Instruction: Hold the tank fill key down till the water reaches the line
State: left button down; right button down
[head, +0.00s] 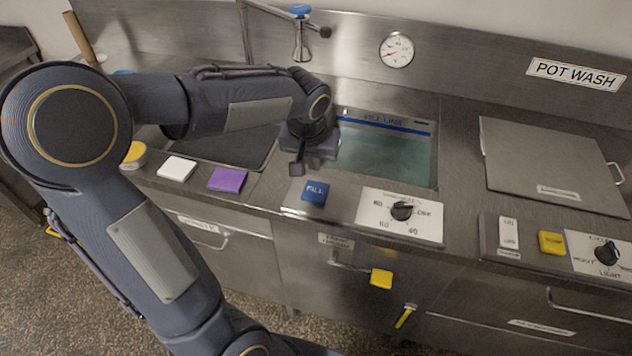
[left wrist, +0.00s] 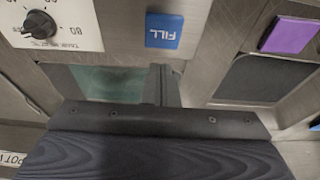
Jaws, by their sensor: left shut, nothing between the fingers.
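The blue FILL key (head: 315,191) sits on the steel front ledge of the sink; it also shows in the left wrist view (left wrist: 164,31). The tank (head: 385,158) behind it holds greenish water. A blue band marked FILL LINE (head: 386,120) runs along the tank's back wall, and the water surface shows below it. My left gripper (head: 297,170) is shut and empty, above the ledge just behind and left of the key, apart from it. My right gripper is not in view.
A temperature dial (head: 402,211) sits right of the key. A purple pad (head: 228,179) and a white pad (head: 177,168) lie to its left. A tap (head: 301,40) stands behind. A lidded basin (head: 550,165) is at right, with a yellow key (head: 551,242) before it.

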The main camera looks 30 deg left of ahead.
aim_at(317, 189)
pick_arm(q)
jog(key=x, duration=0.6)
jog(key=s+x, duration=0.1)
jog(key=x, duration=0.2)
jog(key=shift+d+f+p, duration=0.1)
jog(key=shift+f+p, duration=0.1)
jog(key=shift+p, duration=0.15)
